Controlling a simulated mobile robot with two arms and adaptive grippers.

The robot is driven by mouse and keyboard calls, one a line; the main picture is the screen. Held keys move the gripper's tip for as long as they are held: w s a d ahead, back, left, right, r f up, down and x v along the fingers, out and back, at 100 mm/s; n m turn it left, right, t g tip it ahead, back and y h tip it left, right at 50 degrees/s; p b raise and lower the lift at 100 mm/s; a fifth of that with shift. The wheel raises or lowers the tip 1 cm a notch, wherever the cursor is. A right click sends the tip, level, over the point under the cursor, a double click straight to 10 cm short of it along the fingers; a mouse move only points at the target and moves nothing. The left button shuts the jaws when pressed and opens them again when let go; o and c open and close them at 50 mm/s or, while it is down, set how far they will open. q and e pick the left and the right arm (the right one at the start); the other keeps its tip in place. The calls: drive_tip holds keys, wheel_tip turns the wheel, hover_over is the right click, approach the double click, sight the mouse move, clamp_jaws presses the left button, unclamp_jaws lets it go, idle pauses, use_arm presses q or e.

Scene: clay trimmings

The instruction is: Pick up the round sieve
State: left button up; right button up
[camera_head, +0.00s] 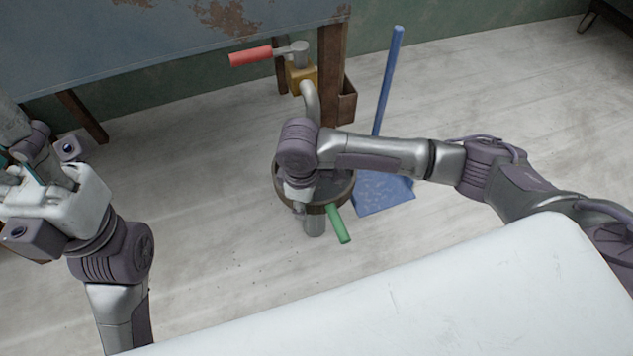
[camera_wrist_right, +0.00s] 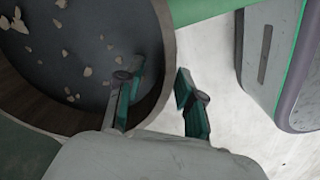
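The round sieve (camera_head: 345,193) has a dark brown rim and a green handle, and sits below my right forearm in the head view. The right wrist view shows its curved rim (camera_wrist_right: 158,30) at the left, with pale clay bits on its dark inside. My right gripper (camera_wrist_right: 160,88) is open, one finger over the inside of the sieve and the other outside. The rim lies between them, with gaps visible. In the head view my right wrist hides much of the sieve. My left gripper (camera_head: 35,185) is at the far left, away from the sieve; its finger gap is unclear.
A blue dustpan (camera_head: 385,195) with an upright blue handle stands right of the sieve. A worn grey-blue table (camera_head: 160,45) with wooden legs is behind, near a red-handled crank (camera_head: 250,56). Pale floor (camera_head: 200,220) lies open at the left, with a few specks.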

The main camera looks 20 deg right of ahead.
drive_tip(key=shift+c, duration=0.3)
clamp_jaws()
drive_tip(key=shift+r, duration=0.1)
